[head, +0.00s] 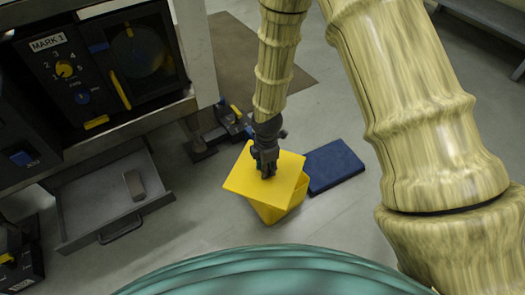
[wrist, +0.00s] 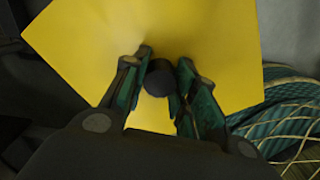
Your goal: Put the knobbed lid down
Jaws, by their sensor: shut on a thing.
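The knobbed lid (head: 246,178) is a flat yellow square plate; it fills much of the wrist view (wrist: 200,38). Its dark round knob (wrist: 160,78) sits between the fingers of my gripper (wrist: 164,72). In the head view, my gripper (head: 265,168) comes down from above onto the middle of the lid and hides the knob. Under the lid is a yellow box (head: 274,213), with the lid turned relative to it and overhanging its sides. I cannot tell whether the lid touches the box.
A dark blue flat slab (head: 333,166) lies on the floor just right of the box. An open grey drawer (head: 110,205) with a small grey object (head: 134,185) juts out at left, below a cabinet with a dial panel (head: 65,70). Grey floor in front of the drawer is clear.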

